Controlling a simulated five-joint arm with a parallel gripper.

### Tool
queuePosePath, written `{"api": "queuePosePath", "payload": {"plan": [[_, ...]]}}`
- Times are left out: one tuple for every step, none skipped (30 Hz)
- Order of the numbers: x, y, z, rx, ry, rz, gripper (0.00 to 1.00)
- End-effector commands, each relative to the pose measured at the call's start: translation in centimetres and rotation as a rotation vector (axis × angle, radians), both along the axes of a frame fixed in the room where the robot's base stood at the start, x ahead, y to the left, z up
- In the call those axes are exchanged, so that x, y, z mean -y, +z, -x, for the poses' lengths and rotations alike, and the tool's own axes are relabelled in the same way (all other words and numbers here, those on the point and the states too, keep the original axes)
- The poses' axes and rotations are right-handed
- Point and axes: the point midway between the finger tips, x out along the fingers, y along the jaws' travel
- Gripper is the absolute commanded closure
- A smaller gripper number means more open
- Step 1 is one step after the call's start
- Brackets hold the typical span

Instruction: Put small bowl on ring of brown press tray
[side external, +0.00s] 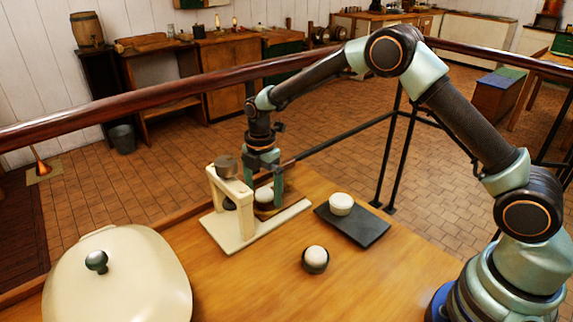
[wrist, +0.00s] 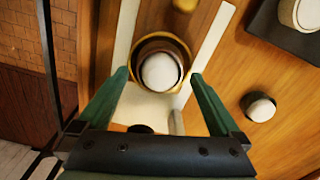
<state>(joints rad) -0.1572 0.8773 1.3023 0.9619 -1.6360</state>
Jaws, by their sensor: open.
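The cream press (side external: 240,210) stands on the table with its long flat base. Its brown tray (side external: 266,212) has a round rim, which also shows in the wrist view (wrist: 184,47). A small bowl with a rounded white top (side external: 264,194) is at the tray's ring, and its white top shows in the wrist view (wrist: 161,72). A dark band surrounds it; I cannot tell whether it is seated flat. My gripper (side external: 264,202) is open, pointing down, its green fingers on either side of the bowl. In the wrist view, gaps show between the bowl and both fingers (wrist: 160,76).
A dark bowl with a white round top (side external: 316,259) stands at the table's front middle. A white round piece (side external: 341,203) sits on a dark slab (side external: 368,232) to the right of the press. A large cream lidded pot (side external: 125,280) fills the front left. A dark rail runs behind.

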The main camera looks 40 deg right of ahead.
Motion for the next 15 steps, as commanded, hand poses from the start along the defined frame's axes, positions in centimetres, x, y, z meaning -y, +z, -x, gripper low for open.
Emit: {"api": "queuePosePath", "payload": {"plan": [[0.0, 0.9, -0.1, 0.005, 0.000, -0.001, 0.00], [0.0, 1.4, -0.1, 0.005, 0.000, -0.001, 0.00], [0.0, 2.2, -0.1, 0.006, 0.000, -0.001, 0.00], [0.0, 2.8, -0.1, 0.007, 0.000, -0.002, 0.00], [0.0, 3.4, -0.1, 0.006, 0.000, -0.001, 0.00], [0.0, 4.4, -0.2, 0.007, 0.000, -0.002, 0.00], [0.0, 5.0, -0.1, 0.007, 0.000, -0.002, 0.00], [0.0, 5.6, -0.1, 0.007, 0.000, -0.002, 0.00], [0.0, 6.4, -0.1, 0.007, 0.000, -0.002, 0.00], [0.0, 7.0, -0.1, 0.005, 0.000, -0.001, 0.00], [0.0, 7.6, -0.1, 0.006, 0.000, -0.001, 0.00], [0.0, 8.3, -0.1, 0.006, 0.000, -0.001, 0.00], [0.0, 8.7, -0.1, 0.006, 0.000, -0.001, 0.00], [0.0, 9.2, -0.1, 0.005, 0.000, -0.001, 0.00], [0.0, 9.7, -0.1, 0.004, 0.000, -0.001, 0.00]]}}
